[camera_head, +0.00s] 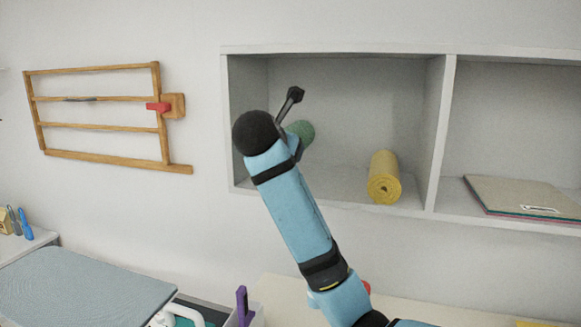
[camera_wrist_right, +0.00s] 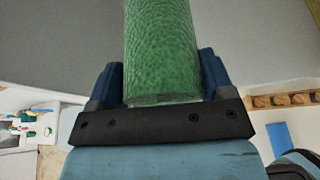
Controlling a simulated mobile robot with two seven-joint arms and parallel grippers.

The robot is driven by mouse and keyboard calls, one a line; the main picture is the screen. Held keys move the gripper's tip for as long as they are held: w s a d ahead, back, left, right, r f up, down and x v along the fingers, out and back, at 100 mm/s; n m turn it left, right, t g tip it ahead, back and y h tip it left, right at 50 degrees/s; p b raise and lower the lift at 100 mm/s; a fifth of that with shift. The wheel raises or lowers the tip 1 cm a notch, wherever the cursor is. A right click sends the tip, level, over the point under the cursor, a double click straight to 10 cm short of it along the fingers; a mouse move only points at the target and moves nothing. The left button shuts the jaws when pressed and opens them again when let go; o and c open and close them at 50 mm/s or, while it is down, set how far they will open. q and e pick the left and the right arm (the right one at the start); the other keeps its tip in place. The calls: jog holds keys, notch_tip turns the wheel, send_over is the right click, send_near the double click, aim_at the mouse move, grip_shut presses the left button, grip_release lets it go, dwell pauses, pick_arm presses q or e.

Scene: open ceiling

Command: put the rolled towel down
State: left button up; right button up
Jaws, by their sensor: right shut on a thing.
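A green rolled towel (camera_head: 302,131) shows partly behind my right wrist, at the left compartment of the wall shelf (camera_head: 345,100). In the right wrist view the green rolled towel (camera_wrist_right: 162,45) stands between the two dark blue fingers of my right gripper (camera_wrist_right: 160,80), which is shut on it. My right arm reaches up from the lower right in the head view and hides most of the gripper and towel. I cannot tell whether the towel touches the shelf floor. My left gripper is in neither view.
A yellow roll (camera_head: 384,178) lies in the same compartment, near the divider (camera_head: 440,135). Flat folded sheets (camera_head: 520,198) lie in the right compartment. A wooden rack (camera_head: 105,115) hangs on the wall at left. The shelf floor between the green towel and yellow roll looks clear.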

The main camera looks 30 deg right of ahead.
jog(key=w+d, duration=0.2)
jog(key=w+d+p, duration=0.1)
jog(key=d, duration=0.1)
jog(key=shift+w+d+r, duration=0.15)
jog(key=shift+w+d, duration=0.05)
jog(key=shift+w, duration=0.2)
notch_tip(320, 180, down, 2)
jog(key=shift+w+d+f, duration=0.1)
jog(key=shift+f, duration=0.95)
notch_tip(320, 180, down, 2)
jog(key=shift+f+p, duration=0.25)
jog(key=shift+p, duration=0.2)
jog(key=shift+w+d+f, duration=0.1)
jog(key=shift+f, duration=0.2)
jog(key=o, duration=1.1)
jog(key=shift+f, duration=0.1)
